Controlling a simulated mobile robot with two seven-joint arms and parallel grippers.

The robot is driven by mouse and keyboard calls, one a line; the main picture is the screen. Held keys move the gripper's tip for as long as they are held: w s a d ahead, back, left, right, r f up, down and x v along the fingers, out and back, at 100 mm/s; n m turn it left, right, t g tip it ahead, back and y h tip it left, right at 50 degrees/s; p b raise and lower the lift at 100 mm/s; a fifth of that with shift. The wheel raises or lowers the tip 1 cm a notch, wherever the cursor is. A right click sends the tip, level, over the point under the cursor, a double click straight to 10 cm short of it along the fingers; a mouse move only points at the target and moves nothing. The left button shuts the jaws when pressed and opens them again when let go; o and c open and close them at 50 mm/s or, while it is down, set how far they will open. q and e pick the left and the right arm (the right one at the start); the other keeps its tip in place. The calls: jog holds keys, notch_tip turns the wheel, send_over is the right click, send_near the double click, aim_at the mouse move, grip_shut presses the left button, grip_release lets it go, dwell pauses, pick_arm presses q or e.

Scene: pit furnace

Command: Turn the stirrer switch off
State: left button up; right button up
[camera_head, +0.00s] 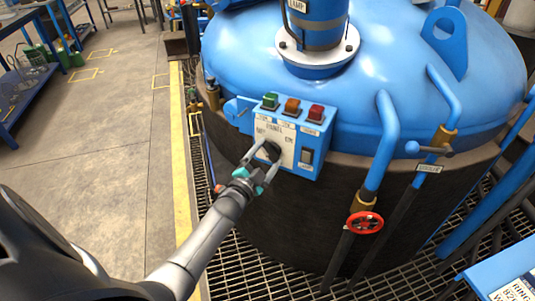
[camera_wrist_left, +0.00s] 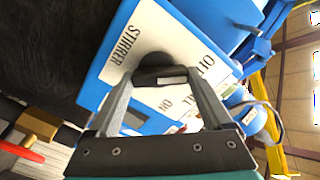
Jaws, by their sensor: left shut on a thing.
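The stirrer switch is a black round knob (camera_head: 272,149) low on the white face of a blue control panel (camera_head: 325,140) on the furnace's side. In the left wrist view the knob (camera_wrist_left: 154,64) sits beside the label STIRRER, with ON and what looks like OFF printed around it. My left gripper (camera_head: 264,158) comes from the lower left and is shut on the knob. Its fingertips (camera_wrist_left: 160,76) hide part of the knob, so I cannot tell clearly which label it points to. My right gripper is out of view.
Green (camera_head: 270,100), orange (camera_head: 292,106) and red (camera_head: 316,113) buttons stand on the panel's top. Blue pipes and a red valve wheel (camera_head: 365,222) stand further right. The floor at left is open.

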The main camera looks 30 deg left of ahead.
pick_arm(q)
jog(key=shift+n, duration=0.5)
jog(key=o, duration=1.2)
jog(key=shift+c, duration=0.2)
jog(key=shift+s, duration=0.15)
jog(key=s+d+p, duration=0.1)
jog(key=s+p, duration=0.1)
jog(key=s, duration=1.3)
jog(key=shift+d+p, duration=0.25)
jog(key=shift+p, duration=0.15)
